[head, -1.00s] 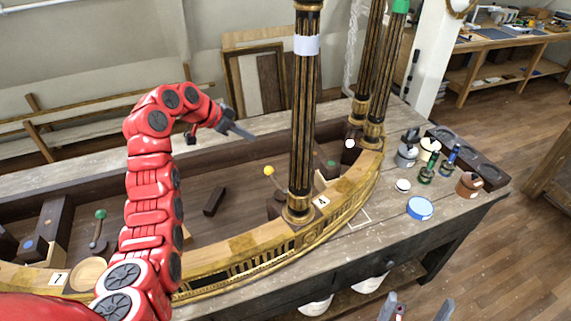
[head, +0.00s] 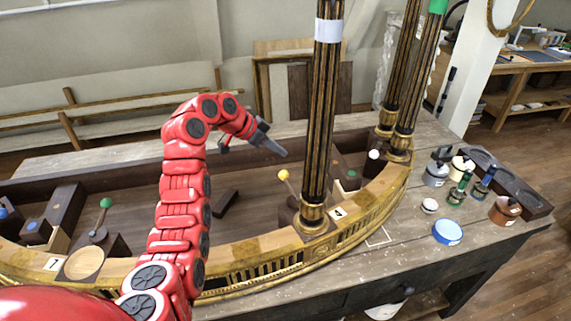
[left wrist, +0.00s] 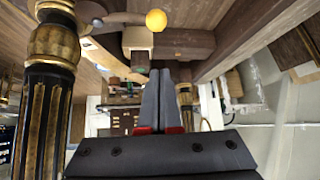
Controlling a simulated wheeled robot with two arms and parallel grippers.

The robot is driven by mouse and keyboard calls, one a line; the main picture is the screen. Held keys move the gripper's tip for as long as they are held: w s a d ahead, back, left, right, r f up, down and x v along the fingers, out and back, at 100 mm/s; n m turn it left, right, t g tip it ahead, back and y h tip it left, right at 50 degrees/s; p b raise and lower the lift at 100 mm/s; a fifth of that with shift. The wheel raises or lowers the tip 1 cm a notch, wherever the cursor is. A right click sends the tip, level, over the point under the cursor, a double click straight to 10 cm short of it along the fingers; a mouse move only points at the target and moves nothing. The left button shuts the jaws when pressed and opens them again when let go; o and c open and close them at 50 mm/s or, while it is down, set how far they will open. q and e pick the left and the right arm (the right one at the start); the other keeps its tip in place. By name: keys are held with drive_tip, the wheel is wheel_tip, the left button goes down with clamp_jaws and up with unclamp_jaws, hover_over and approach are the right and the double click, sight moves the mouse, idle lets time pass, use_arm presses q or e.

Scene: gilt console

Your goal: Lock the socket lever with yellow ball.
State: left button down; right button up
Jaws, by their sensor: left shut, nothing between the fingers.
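The yellow ball (head: 283,175) tops a short lever that leans up and left from a dark socket block (head: 287,216) at the foot of the front fluted black-and-gold column (head: 322,120). The column hides part of the block. My left gripper (head: 284,153) is shut and empty, with its tips just above the ball in the head view. In the left wrist view, the shut fingers (left wrist: 163,84) point away from me and the yellow ball (left wrist: 156,20) lies beyond their tips, apart from them. My right gripper is out of view.
A green-ball lever (head: 105,203) stands at the left of the gilt console (head: 250,255). A white-ball lever (head: 374,154) is near the rear columns. A loose dark block (head: 225,203) lies on the floor of the console. Jars and a blue lid (head: 447,231) stand at right.

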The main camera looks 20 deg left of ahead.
sight(291, 188)
use_arm(q)
drive_tip(key=p+x, duration=0.5)
drive_tip(key=x, duration=0.5)
drive_tip(key=s+a+p, duration=0.2)
drive_tip(key=shift+s+a+f+p, duration=0.15)
drive_tip(key=shift+s+a+p, duration=0.15)
drive_tip(key=shift+a+p, duration=0.05)
drive_tip(key=shift+f, duration=0.1)
